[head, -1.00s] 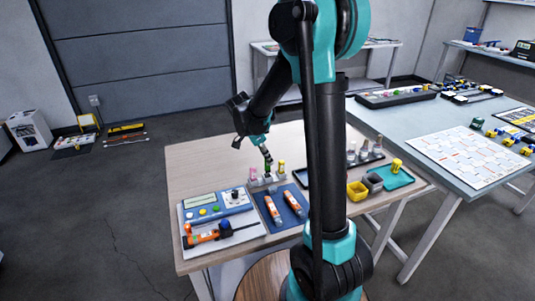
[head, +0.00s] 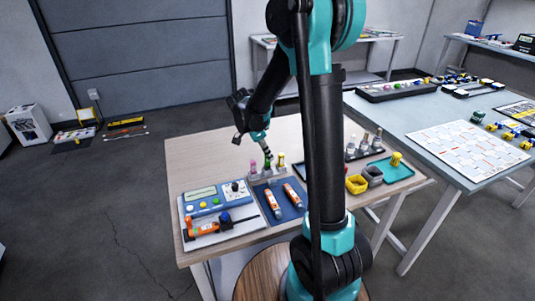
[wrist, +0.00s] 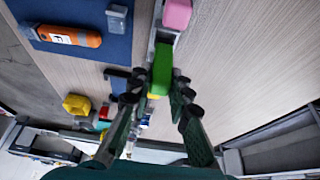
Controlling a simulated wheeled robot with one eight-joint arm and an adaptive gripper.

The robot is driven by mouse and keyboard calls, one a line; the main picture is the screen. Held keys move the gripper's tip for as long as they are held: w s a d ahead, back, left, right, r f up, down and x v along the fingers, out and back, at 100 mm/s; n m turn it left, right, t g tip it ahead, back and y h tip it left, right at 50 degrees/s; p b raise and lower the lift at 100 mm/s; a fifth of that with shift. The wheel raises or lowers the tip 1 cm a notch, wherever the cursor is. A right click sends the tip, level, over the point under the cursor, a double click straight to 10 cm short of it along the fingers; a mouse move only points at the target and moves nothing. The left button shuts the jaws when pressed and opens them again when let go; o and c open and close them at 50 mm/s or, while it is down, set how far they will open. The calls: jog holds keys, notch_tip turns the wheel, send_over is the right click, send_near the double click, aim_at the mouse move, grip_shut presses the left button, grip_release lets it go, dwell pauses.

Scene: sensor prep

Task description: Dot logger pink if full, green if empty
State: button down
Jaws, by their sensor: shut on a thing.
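My gripper (wrist: 162,98) is shut on the green marker (wrist: 161,76), which stands in a small grey rack (head: 268,178) on the wooden table. The pink marker (head: 253,166) stands left of it in the head view and also shows in the wrist view (wrist: 176,14). A yellow marker (head: 281,160) stands on the right. Two orange loggers, one on the left (head: 273,204) and one on the right (head: 294,196), lie on a blue mat (head: 282,212) in front. One shows a label with a letter like F in the wrist view (wrist: 68,36). I cannot tell whether dots are on them.
A blue tester (head: 216,197) with a screen and dial sits on a white board at front left, an orange and black tool (head: 209,227) before it.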

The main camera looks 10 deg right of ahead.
jog(key=shift+f, duration=1.45)
dwell(1.1)
jog(key=c, duration=1.1)
grip_release()
jog(key=shift+r, duration=0.65)
jog(key=shift+r, duration=2.95)
